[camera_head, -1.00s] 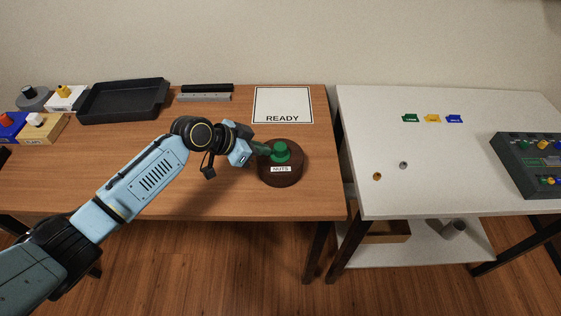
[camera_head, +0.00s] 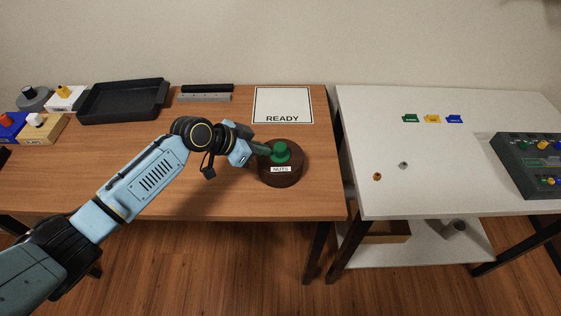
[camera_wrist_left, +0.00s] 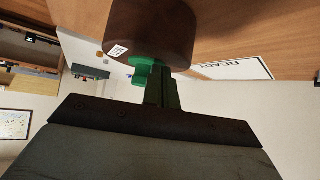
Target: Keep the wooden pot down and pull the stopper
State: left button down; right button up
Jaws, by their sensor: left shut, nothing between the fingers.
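The dark brown wooden pot (camera_head: 294,174) stands upright on the wooden table near its right front, with a white "NUTS" label facing front. A green stopper (camera_head: 281,150) with a knob sits on its top. My left gripper (camera_head: 267,151) reaches in from the left, its fingers shut and empty, at the side of the stopper knob. In the left wrist view the fingers (camera_wrist_left: 160,80) are together beside the green stopper (camera_wrist_left: 141,73), below the pot (camera_wrist_left: 152,26) in the picture. I cannot tell whether they touch the stopper. My right gripper is not in view.
A white "READY" sheet (camera_head: 283,104) lies behind the pot. A black tray (camera_head: 123,121) and several small knobbed boxes are at the back left. A white table (camera_head: 435,185) stands to the right across a gap, with a dark control panel (camera_head: 530,175). The wooden table's middle front is clear.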

pick_arm(q)
jog(key=shift+f, duration=0.35)
dwell(0.5)
jog(key=shift+r, duration=0.1)
dwell(0.5)
jog(key=shift+r+p, duration=2.8)
jog(key=shift+r, duration=0.7)
jog(key=shift+f, duration=0.1)
jog(key=shift+a+f+b, duration=0.25)
jog(key=shift+f+b, duration=0.35)
jog(key=shift+a+f+b, duration=0.25)
jog(key=shift+f+b, duration=0.3)
jog(key=shift+b, duration=0.05)
jog(key=shift+f+b, duration=1.7)
jog(key=shift+f, duration=0.35)
jog(key=shift+f, duration=0.3)
